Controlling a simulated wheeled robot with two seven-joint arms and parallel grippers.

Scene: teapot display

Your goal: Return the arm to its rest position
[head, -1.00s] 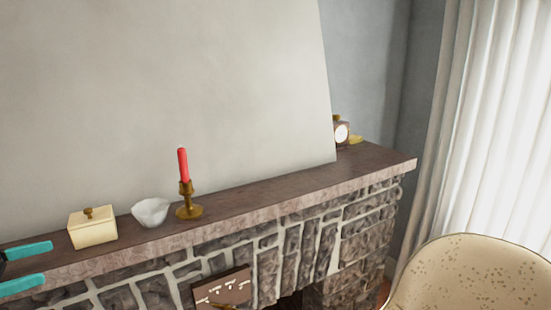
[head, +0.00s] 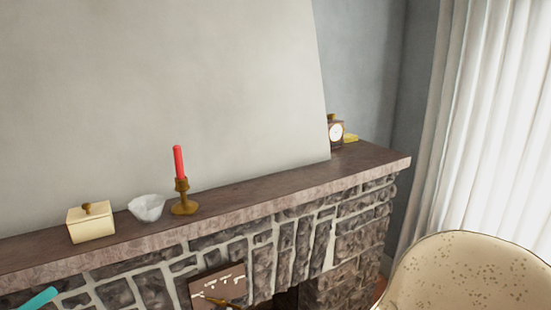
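One teal finger of my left gripper (head: 38,299) shows at the bottom left corner, below the mantel's front edge. The rest of that gripper is out of frame, so I cannot tell whether it is open or shut. Nothing is seen held by the visible finger. It is apart from the cream box with a knob lid (head: 91,224), which sits on the mantel above and to the right. My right gripper is not in view.
The mantel (head: 265,190) holds a white bowl (head: 147,208), a red candle (head: 179,162) in a brass holder (head: 184,205), and a clock (head: 336,133). A dark panel (head: 220,285) leans below. A speckled chair (head: 470,275) stands at right.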

